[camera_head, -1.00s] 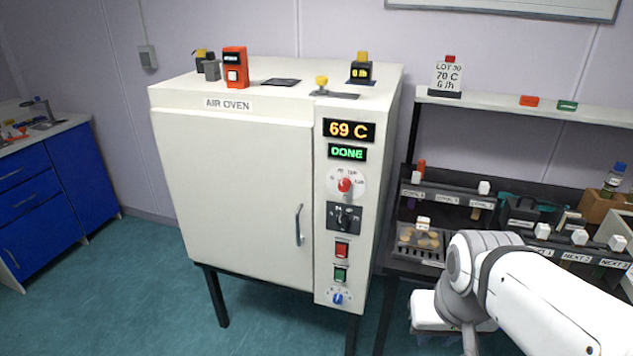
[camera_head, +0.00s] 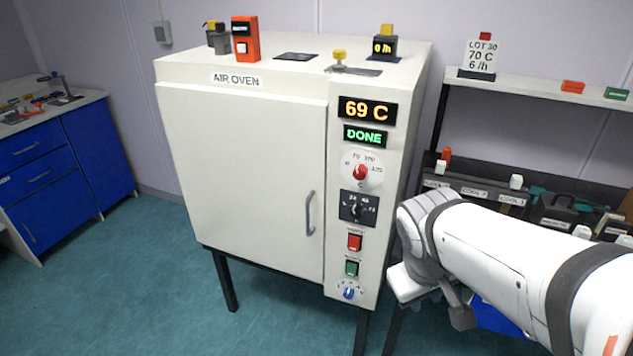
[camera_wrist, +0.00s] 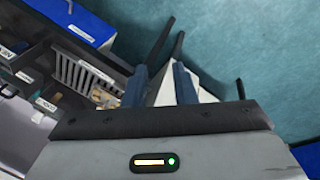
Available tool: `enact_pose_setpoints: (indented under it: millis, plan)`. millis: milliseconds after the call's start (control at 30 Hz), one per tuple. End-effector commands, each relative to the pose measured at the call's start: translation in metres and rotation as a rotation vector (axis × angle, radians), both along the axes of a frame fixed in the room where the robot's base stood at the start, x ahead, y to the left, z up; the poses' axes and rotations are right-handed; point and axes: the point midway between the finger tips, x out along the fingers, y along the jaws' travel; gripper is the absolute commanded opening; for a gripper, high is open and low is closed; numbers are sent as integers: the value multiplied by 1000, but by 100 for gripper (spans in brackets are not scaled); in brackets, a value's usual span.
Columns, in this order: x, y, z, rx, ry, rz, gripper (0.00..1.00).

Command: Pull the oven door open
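The white air oven (camera_head: 255,160) stands on dark legs in the middle of the head view. Its door (camera_head: 240,185) is shut, with a grey vertical handle (camera_head: 310,213) near the door's right edge. The display reads 69 C and DONE. My arm reaches in from the right of the head view, right of the oven's control panel, and my gripper is hidden there. In the wrist view my gripper (camera_wrist: 161,85) has its two fingers apart with nothing between them. It points down past the rack toward the floor, away from the handle.
A rack (camera_head: 540,85) with labelled holders stands right of the oven, close to my arm. Blue cabinets (camera_head: 70,160) stand at the left. Small devices, including an orange one (camera_head: 245,40), sit on the oven top. The floor (camera_head: 150,290) before the oven is clear.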

Motion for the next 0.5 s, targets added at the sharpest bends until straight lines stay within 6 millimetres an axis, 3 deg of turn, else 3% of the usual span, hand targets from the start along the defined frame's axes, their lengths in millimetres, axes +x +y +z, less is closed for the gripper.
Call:
enact_pose_setpoints:
  millis: [33, 167, 267, 367, 500]
  plan:
    - [12, -5, -28, -101, 22, 116, 25]
    - [55, -16, -52, -405, 66, 439, 25]
    - [94, -12, -63, -645, 94, 684, 25]
    - [135, 6, -72, -894, 114, 920, 25]
    - [191, 56, -82, -1257, 126, 1224, 25]
